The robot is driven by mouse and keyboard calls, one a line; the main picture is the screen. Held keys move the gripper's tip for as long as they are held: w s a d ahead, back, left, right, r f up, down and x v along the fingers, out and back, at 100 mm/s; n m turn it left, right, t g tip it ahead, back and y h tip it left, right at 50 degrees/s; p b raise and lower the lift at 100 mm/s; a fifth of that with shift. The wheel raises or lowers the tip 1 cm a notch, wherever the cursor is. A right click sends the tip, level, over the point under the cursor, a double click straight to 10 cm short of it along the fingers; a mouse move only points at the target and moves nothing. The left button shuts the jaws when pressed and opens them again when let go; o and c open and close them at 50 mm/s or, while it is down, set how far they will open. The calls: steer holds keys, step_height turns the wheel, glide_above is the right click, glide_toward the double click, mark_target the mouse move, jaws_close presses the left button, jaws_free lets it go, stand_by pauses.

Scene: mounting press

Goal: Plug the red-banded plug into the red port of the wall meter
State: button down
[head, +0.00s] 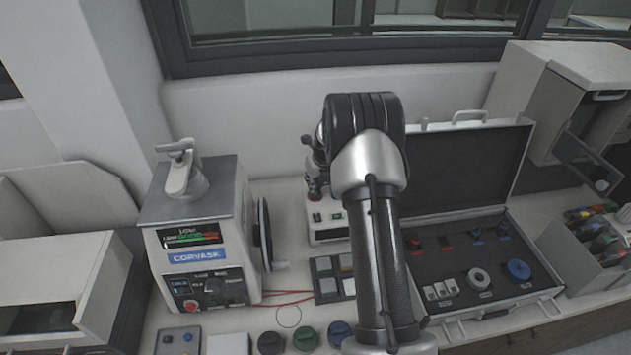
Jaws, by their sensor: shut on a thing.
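I cannot make out the red-banded plug, a wall meter or its red port in the head view. My arm rises through the middle of the picture and hides what lies behind it. My gripper cannot be made out there. Thin red leads (290,298) lie on the bench right of a grey boxed machine (208,238) marked CORVASK. That machine has a lit red and green bar display, knobs and a red button on its front.
An open black case (520,270) with small red and blue pieces and ring parts lies right of my arm. A white-based instrument (325,226) stands partly behind my arm. Green and dark round knobs (304,338) are at the front. An open cabinet (570,95) stands at right.

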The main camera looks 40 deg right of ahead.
steer(key=shift+f, duration=0.25)
stand_by(0.4)
steer(key=c, duration=1.4)
jaws_free()
steer(key=shift+c, duration=0.2)
steer(key=shift+o, duration=0.5)
steer(key=o, duration=0.5)
step_height(320, 180, up, 8)
steer(key=p, duration=0.6)
steer(key=shift+f+p, duration=0.15)
steer(key=shift+p, duration=0.2)
steer(key=shift+f, duration=0.1)
